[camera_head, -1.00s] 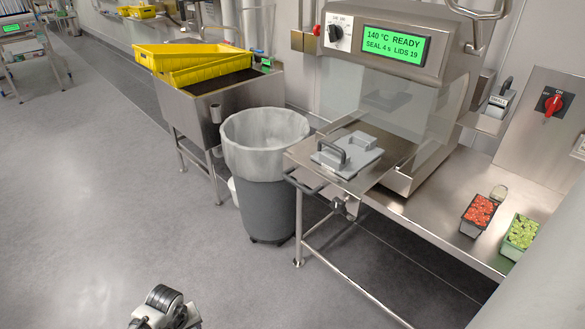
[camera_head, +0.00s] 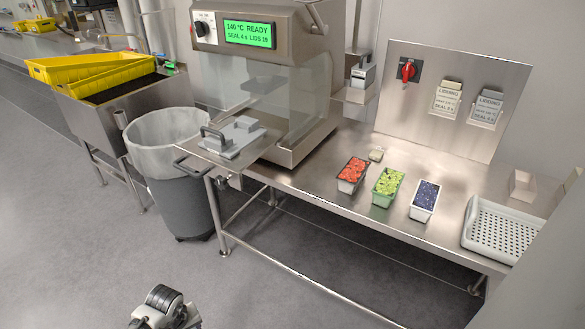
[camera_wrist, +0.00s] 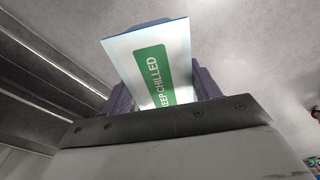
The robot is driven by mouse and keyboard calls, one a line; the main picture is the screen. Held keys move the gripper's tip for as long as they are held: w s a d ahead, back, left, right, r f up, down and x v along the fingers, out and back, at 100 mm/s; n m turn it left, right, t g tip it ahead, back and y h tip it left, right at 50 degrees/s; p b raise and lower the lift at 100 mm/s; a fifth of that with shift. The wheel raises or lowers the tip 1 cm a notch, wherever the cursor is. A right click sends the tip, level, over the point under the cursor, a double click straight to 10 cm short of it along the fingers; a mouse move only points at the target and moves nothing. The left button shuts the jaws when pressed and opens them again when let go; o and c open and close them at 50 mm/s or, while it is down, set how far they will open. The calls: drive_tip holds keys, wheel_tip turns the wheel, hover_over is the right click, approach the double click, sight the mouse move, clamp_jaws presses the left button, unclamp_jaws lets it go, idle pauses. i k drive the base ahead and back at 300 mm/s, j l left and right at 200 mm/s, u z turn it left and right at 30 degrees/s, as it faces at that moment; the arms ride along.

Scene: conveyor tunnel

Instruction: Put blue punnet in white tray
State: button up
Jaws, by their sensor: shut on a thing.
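The blue punnet (camera_head: 424,199), a pale tub filled with dark blue berries, stands on the steel bench, rightmost of a row of three. The white tray (camera_head: 468,230) is a perforated, shallow tray to its right at the bench end, and its right side is partly cut off by a pale shape in front. No contents show in its visible part. My gripper (camera_wrist: 164,86) is shut on a white card (camera_wrist: 122,58) with a green KEEP CHILLED label, seen in the wrist view. In that view the gripper is away from the punnet and tray, neither of which shows.
A red punnet (camera_head: 351,175) and a green punnet (camera_head: 388,187) stand left of the blue one. A sealing machine (camera_head: 262,75) and a grey handled plate (camera_head: 232,138) are further left. A bin (camera_head: 181,190) stands on the floor before the bench. Bare bench lies between punnets and tray.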

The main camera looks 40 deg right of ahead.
sight(514, 240)
drive_tip(key=k+l+z, duration=0.2)
drive_tip(key=z, duration=0.2)
drive_tip(key=k+l+z, duration=0.3)
drive_tip(key=z, duration=0.15)
drive_tip(key=k+l+z, duration=0.5)
drive_tip(key=l+z, duration=0.3)
